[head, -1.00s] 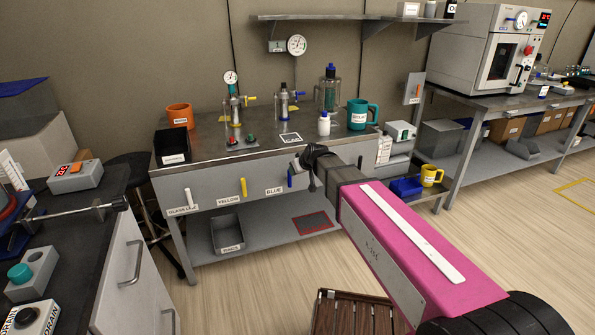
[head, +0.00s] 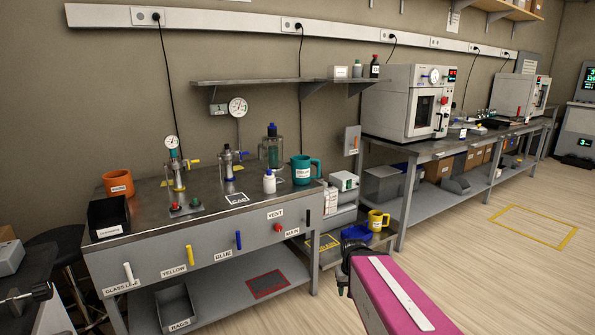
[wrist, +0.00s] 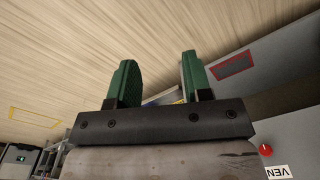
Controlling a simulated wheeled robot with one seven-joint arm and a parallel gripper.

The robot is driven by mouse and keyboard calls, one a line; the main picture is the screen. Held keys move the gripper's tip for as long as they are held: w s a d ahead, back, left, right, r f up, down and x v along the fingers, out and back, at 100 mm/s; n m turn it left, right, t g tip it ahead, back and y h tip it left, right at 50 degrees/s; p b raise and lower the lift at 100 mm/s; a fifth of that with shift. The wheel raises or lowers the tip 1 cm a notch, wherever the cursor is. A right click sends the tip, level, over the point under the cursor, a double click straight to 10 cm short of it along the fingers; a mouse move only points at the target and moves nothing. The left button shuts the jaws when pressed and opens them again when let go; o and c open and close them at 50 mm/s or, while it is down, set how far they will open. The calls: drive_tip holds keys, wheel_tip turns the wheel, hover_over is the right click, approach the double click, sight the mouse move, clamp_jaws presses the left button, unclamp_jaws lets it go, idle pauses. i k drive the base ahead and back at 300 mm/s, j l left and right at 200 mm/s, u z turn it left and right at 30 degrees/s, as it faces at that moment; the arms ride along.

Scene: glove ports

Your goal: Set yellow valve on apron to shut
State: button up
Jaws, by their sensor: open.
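The yellow valve (head: 190,255) is a short yellow lever on the grey front apron (head: 215,254) of the bench. It stands roughly upright in line with the panel, just right of its YELLOW label (head: 173,269). My gripper (wrist: 158,78) has its two green fingers apart with nothing between them. In the head view my gripper (head: 346,268) is at lower right, well to the right of the yellow valve and apart from it. The yellow valve does not show clearly in the wrist view.
A white lever (head: 128,273) and a blue lever (head: 238,240) flank the yellow one. A red knob (head: 278,228) and a dark lever (head: 308,216) are farther right on the apron. A yellow mug (head: 376,220) stands near my gripper. Open floor lies right.

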sight(188, 247)
drive_tip(key=u, duration=1.5)
